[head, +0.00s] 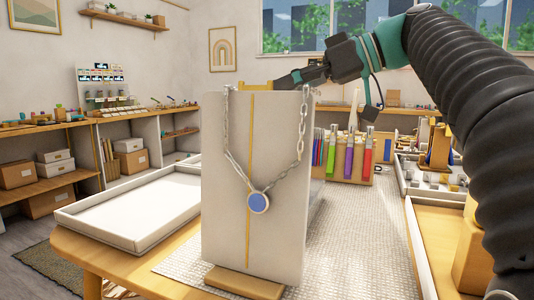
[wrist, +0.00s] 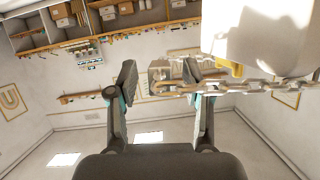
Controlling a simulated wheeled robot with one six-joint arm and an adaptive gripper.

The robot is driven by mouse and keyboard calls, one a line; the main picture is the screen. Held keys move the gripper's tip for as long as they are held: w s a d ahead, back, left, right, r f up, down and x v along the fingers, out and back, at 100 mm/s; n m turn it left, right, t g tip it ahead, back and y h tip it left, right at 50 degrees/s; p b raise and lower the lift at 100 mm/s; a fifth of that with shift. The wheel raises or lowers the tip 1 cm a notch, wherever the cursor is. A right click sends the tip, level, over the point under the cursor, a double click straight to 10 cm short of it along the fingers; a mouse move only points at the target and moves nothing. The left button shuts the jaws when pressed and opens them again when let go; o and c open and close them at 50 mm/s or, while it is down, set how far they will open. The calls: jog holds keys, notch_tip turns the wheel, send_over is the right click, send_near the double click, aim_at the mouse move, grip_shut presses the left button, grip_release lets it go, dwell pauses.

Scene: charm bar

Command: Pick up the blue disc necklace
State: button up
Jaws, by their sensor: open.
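The blue disc necklace (head: 258,202) hangs on the front of an upright pale display stand (head: 224,250), its silver chain running up both sides to the top edge. My gripper (head: 277,83) is at the stand's top edge in the head view, with its fingertips partly hidden. In the wrist view my gripper (wrist: 160,82) has its two fingers spread apart. Chain links (wrist: 235,87) cross the right finger and reach into the space between the fingers. The display stand (wrist: 258,45) is at the upper right there. The blue disc is out of the wrist view.
An empty white tray (head: 135,244) lies left of the stand. Behind it to the right stands a holder with several coloured items (head: 348,160). A tray of small pieces (head: 440,190) is further right. A woven mat (head: 345,255) lies under the stand.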

jog(key=shift+w+a+f, duration=0.15)
jog(key=shift+a+f, duration=0.1)
jog(key=shift+a, duration=0.3)
grip_shut()
jog(key=shift+r, duration=0.1)
jog(key=shift+r, duration=0.35)
notch_tip(320, 180, up, 3)
jog(key=shift+d+r+p, duration=0.1)
jog(key=shift+d+p, duration=0.05)
jog(key=shift+p, duration=0.55)
jog(key=s+d, duration=0.2)
jog(key=d, duration=0.6)
jog(key=s+d, duration=0.3)
jog(key=d, duration=0.6)
jog(key=shift+s+f, duration=0.2)
jog(key=shift+f, duration=0.05)
jog(key=shift+r, duration=0.55)
